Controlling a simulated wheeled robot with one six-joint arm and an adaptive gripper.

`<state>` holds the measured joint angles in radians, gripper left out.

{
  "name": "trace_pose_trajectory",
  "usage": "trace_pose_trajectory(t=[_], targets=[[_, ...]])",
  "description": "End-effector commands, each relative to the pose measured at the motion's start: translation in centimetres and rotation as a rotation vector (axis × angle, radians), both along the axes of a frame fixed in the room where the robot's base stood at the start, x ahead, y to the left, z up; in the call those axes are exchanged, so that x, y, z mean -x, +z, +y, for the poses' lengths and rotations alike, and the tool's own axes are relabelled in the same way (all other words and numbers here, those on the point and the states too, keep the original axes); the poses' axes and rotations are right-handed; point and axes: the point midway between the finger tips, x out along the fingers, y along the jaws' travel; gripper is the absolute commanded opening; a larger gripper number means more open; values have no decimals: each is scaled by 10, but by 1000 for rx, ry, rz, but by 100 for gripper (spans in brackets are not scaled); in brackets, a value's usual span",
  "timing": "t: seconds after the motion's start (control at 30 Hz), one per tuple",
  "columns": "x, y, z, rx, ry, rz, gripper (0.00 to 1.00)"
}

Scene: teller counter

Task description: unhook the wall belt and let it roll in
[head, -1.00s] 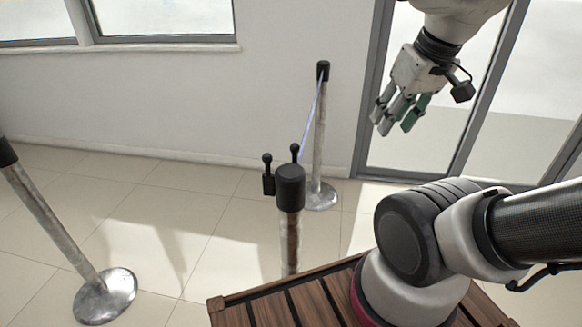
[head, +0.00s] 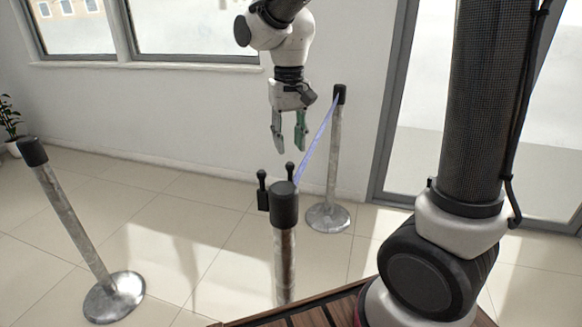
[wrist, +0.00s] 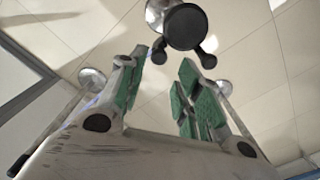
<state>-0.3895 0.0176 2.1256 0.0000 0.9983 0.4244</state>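A thin blue-violet belt (head: 316,139) is stretched between the black head of the near post (head: 285,203) and the top of the far post (head: 334,160) by the wall. Two black knobbed pieces (head: 262,190) stand at the near post's head, and they also show in the wrist view (wrist: 208,59). The belt's end at the near post is partly hidden by these. My gripper (head: 289,146) points down, open and empty, in the air above and behind the near post's head. In the wrist view its green-padded fingers (wrist: 160,95) are apart, with nothing clearly between them.
Another metal post (head: 70,220) with a round base stands at the left, with no belt seen on it. A slatted wooden surface (head: 310,316) lies at the bottom. A plant (head: 9,118) is at the left edge. Tiled floor between the posts is clear.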

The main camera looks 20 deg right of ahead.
Motion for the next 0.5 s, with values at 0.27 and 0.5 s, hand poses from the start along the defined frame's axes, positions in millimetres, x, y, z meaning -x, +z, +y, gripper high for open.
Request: trace_pose_trajectory(t=[0.27,0.5], targets=[[1,-41,-1,2,-5,5,34],[1,-71,-1,1,-5,2,34]])
